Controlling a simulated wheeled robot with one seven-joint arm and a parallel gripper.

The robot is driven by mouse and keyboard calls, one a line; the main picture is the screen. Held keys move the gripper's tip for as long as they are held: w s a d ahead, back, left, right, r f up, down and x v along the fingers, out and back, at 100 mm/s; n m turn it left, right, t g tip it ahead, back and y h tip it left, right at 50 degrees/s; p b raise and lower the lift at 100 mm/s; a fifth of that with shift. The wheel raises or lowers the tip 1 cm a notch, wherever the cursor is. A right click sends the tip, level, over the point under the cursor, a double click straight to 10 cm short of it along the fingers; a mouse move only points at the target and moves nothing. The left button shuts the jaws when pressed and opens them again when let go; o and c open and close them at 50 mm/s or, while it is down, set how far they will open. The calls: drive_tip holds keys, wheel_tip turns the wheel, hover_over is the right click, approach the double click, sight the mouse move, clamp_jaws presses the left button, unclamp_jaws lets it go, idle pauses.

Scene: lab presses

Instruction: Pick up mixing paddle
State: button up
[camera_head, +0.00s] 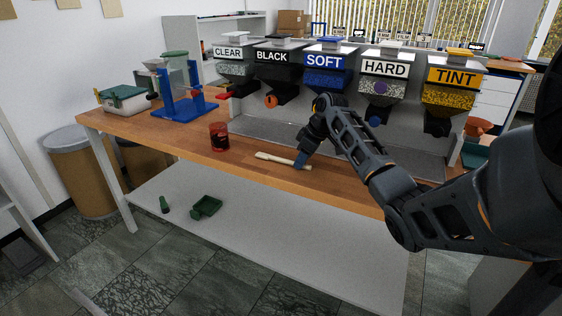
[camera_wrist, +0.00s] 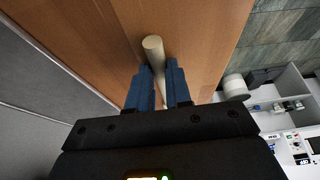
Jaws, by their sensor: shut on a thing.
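The mixing paddle (camera_head: 275,158) is a pale wooden stick lying along the front of the wooden table. Its flat wider end points left in the head view. My gripper (camera_head: 301,161) is at the paddle's right end, low over the tabletop. In the wrist view, the paddle (camera_wrist: 153,46) shows as a pale rod with a rounded end, running between the two blue fingers. My gripper (camera_wrist: 160,85) is shut on the rod there. The part of the paddle behind the fingers is hidden.
A dark red jar (camera_head: 219,137) stands left of the paddle. Labelled dispensers, including SOFT (camera_head: 324,75) and HARD (camera_head: 385,85), stand behind on a grey base. A blue press (camera_head: 185,105) is at the left. The table's front edge (camera_head: 230,165) is close to the paddle.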

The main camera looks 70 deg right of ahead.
clamp_jaws()
